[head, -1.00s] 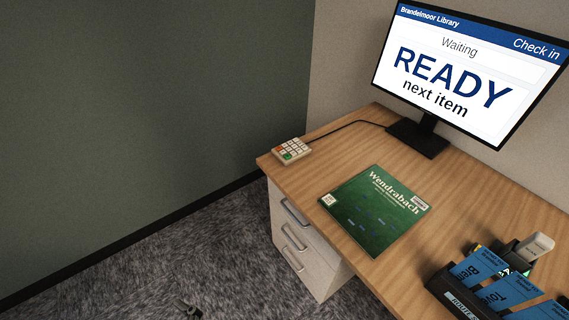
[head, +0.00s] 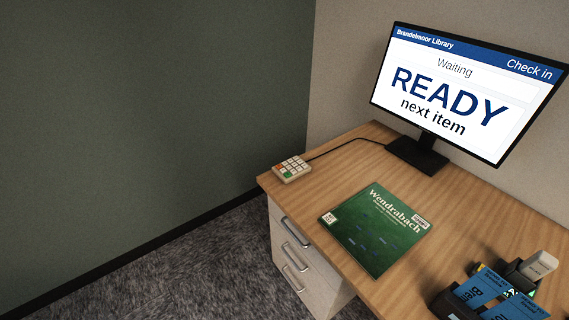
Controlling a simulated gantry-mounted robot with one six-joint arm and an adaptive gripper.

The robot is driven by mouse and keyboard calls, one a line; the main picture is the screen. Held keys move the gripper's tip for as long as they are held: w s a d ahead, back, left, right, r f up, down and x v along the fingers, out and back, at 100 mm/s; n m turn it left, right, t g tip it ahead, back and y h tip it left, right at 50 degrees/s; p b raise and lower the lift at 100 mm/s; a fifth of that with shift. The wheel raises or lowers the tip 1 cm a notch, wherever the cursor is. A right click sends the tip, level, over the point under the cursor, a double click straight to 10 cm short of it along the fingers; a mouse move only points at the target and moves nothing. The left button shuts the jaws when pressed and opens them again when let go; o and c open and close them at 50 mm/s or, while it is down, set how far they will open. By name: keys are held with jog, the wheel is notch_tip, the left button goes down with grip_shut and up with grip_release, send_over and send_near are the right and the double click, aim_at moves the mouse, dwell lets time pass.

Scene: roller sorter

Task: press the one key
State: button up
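A small beige keypad (head: 291,170) lies at the far left corner of the wooden desk, close to the desk's left edge. It has several white keys with an orange key and a green key among them. The labels are too small to read, so I cannot tell which is the one key. A cable runs from the keypad toward the monitor.
A monitor (head: 465,90) reading "READY next item" stands at the back of the desk (head: 350,165). A green "Wendrabach" item (head: 374,229) lies flat in front. Drawers (head: 292,255) stand below.

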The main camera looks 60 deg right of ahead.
grip_shut()
dwell(1.3)
